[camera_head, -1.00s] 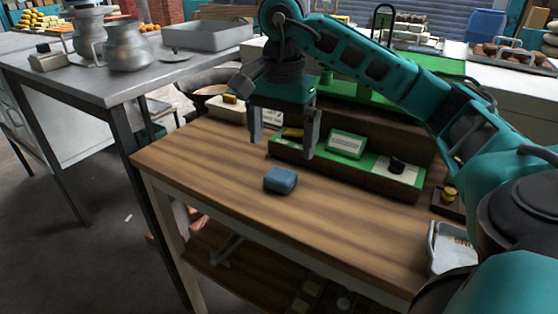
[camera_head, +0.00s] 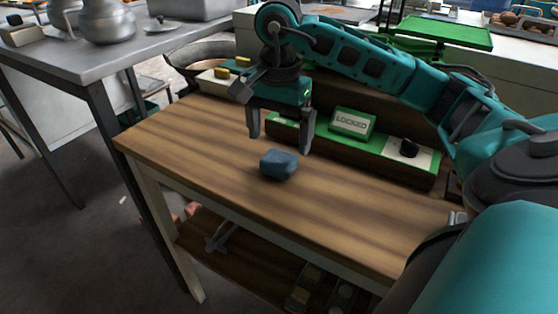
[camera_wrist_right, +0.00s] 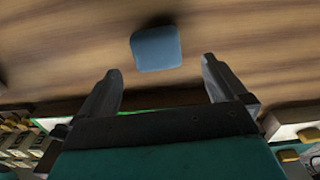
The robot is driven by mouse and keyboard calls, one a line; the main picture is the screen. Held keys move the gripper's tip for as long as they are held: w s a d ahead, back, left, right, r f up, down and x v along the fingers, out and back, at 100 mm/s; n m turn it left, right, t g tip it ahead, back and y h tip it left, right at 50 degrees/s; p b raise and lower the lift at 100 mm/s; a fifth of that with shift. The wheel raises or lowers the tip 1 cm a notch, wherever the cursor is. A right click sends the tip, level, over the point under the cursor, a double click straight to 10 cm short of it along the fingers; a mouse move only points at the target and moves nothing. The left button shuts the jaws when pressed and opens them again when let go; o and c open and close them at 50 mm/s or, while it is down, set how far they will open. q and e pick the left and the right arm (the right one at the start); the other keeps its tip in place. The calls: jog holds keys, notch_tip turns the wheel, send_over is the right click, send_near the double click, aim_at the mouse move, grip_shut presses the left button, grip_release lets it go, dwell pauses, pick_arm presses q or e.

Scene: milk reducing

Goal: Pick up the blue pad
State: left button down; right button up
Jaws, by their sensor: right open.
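The blue pad (camera_head: 279,164) lies on the wooden table (camera_head: 200,165), near its front edge, in the head view. My right gripper (camera_head: 280,143) is open and empty above the table, with its fingers pointing down, just behind the pad. In the right wrist view the pad (camera_wrist_right: 156,48) lies beyond the fingertips, roughly centred between the two fingers of the right gripper (camera_wrist_right: 160,68), apart from both. My left gripper is not in view.
Behind the gripper stands a long dark box with a green and white top and a "LOCKED" sign (camera_head: 351,123). A grey metal table (camera_head: 90,70) with pots is at the left. The wooden tabletop around the pad is clear.

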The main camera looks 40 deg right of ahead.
aim_at(279, 157)
jog(key=f, duration=0.4)
jog(key=shift+s+a+f, duration=0.15)
jog(key=shift+s+a, duration=0.15)
jog(key=shift+s, duration=0.05)
jog(key=shift+f, duration=0.4)
jog(key=shift+w+f, duration=0.1)
jog(key=shift+f, duration=0.05)
jog(key=shift+c, duration=0.5)
jog(key=c, duration=0.9)
jog(key=shift+c, duration=0.2)
